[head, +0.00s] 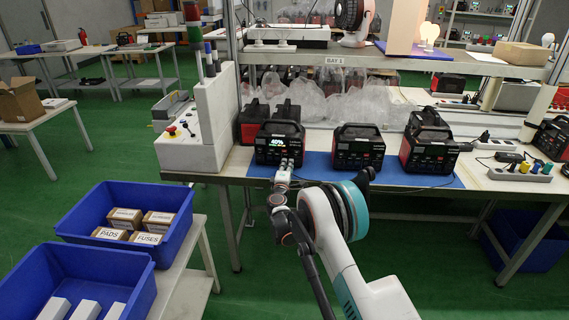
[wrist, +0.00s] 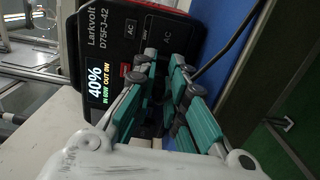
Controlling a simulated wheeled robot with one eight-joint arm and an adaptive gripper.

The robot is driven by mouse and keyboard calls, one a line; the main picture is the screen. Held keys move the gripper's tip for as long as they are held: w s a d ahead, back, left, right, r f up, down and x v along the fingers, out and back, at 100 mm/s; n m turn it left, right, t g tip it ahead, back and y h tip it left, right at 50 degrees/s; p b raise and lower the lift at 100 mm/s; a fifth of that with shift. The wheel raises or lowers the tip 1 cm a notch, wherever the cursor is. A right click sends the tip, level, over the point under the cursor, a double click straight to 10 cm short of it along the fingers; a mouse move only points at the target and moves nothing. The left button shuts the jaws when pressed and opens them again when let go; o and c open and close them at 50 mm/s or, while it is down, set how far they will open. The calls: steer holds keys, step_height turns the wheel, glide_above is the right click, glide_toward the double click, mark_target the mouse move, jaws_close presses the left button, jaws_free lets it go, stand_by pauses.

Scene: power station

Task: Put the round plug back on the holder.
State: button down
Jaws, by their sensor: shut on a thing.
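My gripper (head: 286,166) is at the front of the left power station (head: 279,143), whose screen reads 40%. In the wrist view, its teal-padded fingers (wrist: 166,80) are close together in front of the AC outlet panel (wrist: 150,35). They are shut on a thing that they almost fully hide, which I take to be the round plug. I cannot tell if it touches an outlet. A black cable (wrist: 232,45) runs off beside the fingers. I cannot clearly pick out the holder; a white strip with coloured tops (head: 520,174) lies at the right of the bench.
Two more power stations (head: 357,148) (head: 428,147) stand to the right along the blue mat (head: 322,172). A control box with a red button (head: 190,150) stands left. Blue bins (head: 128,209) are at lower left. The mat's front strip is mostly clear.

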steer(key=shift+s, duration=0.15)
steer(key=shift+s+a, duration=0.2)
steer(key=shift+s, duration=1.7)
steer(key=shift+d, duration=0.1)
steer(key=s+d+r, duration=0.3)
steer(key=d+r, duration=0.3)
steer(key=d, duration=0.2)
steer(key=s+d+r, duration=0.4)
steer(key=d+r, duration=0.2)
steer(key=d, duration=0.1)
steer(key=s+d+r+n+y+p, duration=0.1)
steer(key=s+d+r+p, duration=0.2)
steer(key=s+d+r, duration=0.7)
steer(key=s+r, duration=0.3)
steer(key=shift+s+d+r+y, duration=0.15)
steer(key=shift+s+r+y, duration=0.15)
steer(key=shift+s+r, duration=0.05)
steer(key=shift+s+f, duration=0.1)
steer(key=shift+s, duration=0.05)
